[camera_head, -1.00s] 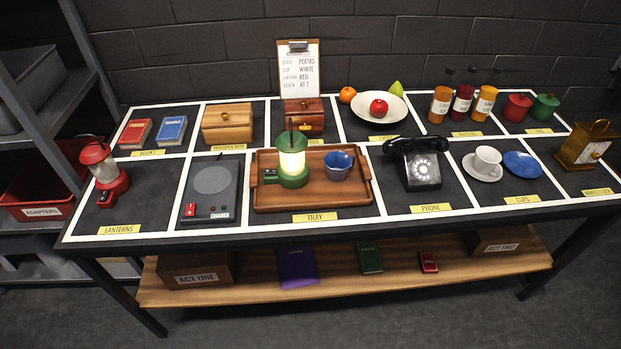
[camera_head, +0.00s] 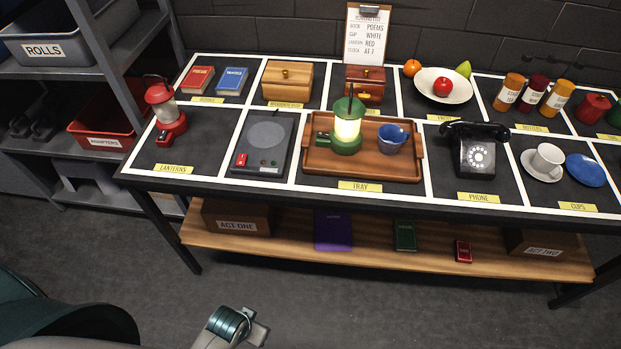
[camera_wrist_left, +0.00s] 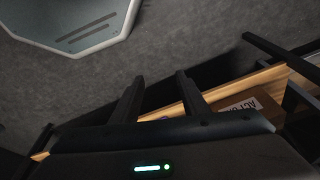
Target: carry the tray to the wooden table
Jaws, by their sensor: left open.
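The wooden tray (camera_head: 318,168) lies flat in its marked section of the black prop table (camera_head: 405,187). A lit green lantern (camera_head: 347,130) and a blue cup (camera_head: 392,139) stand on it. My left gripper (camera_head: 258,322) shows low in the head view, well in front of the table and apart from the tray. In the left wrist view its two fingers (camera_wrist_left: 158,92) are spread with nothing between them. My right gripper is not in view. No separate wooden table can be made out, only a wooden lower shelf (camera_head: 290,256) under the prop table.
A charger pad (camera_head: 262,147) and red lantern (camera_head: 168,115) stand left of the tray, a black phone (camera_head: 475,150) right of it. A clipboard (camera_head: 367,35) stands behind. Grey shelving (camera_head: 110,45) is at the left. The floor in front is clear.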

